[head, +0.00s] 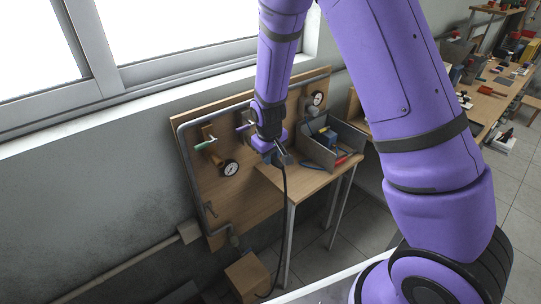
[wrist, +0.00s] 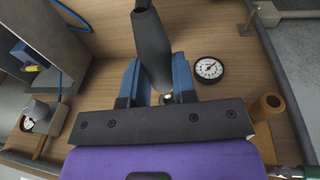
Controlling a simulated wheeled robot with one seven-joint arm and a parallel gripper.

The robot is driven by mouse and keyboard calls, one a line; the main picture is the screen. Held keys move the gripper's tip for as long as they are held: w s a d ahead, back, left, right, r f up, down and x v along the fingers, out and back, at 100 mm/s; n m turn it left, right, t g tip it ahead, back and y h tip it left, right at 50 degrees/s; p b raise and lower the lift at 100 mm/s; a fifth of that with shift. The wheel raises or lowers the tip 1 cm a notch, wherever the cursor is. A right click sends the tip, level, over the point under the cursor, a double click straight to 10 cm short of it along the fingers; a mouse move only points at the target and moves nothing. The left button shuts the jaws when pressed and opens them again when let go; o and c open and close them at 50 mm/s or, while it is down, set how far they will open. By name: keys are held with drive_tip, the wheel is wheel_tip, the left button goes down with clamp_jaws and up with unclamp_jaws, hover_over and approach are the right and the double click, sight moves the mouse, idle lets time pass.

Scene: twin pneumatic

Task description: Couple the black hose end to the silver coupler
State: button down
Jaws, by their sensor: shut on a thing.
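My gripper (head: 281,157) is in front of the wooden board in the head view. In the wrist view its blue fingers (wrist: 157,82) are shut on the black hose end (wrist: 151,45). A small shiny metal tip shows between the fingers. The black hose (head: 283,190) hangs from the gripper down toward the floor in the head view. No coupler is clearly seen in the head view.
The wooden board (head: 243,206) carries pipes, a green-handled fitting (head: 205,145) and gauges (head: 230,168) (head: 317,98). A small table (head: 300,181) holds a grey bin (head: 322,154) right of the gripper. A wooden box (head: 247,277) stands below the board.

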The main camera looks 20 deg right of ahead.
drive_tip(key=shift+w+a, duration=0.25)
drive_tip(key=shift+w, duration=0.55)
drive_tip(key=shift+w+a, duration=0.25)
drive_tip(key=shift+w, duration=0.5)
drive_tip(key=c, duration=0.8)
unclamp_jaws()
drive_tip(key=shift+c, duration=0.2)
drive_tip(key=shift+r, duration=0.15)
wheel_tip(320, 180, up, 10)
drive_tip(key=s, duration=0.1)
drive_tip(key=shift+s+a+r, duration=0.2)
drive_tip(key=shift+s+a, duration=0.15)
drive_tip(key=shift+a, duration=0.1)
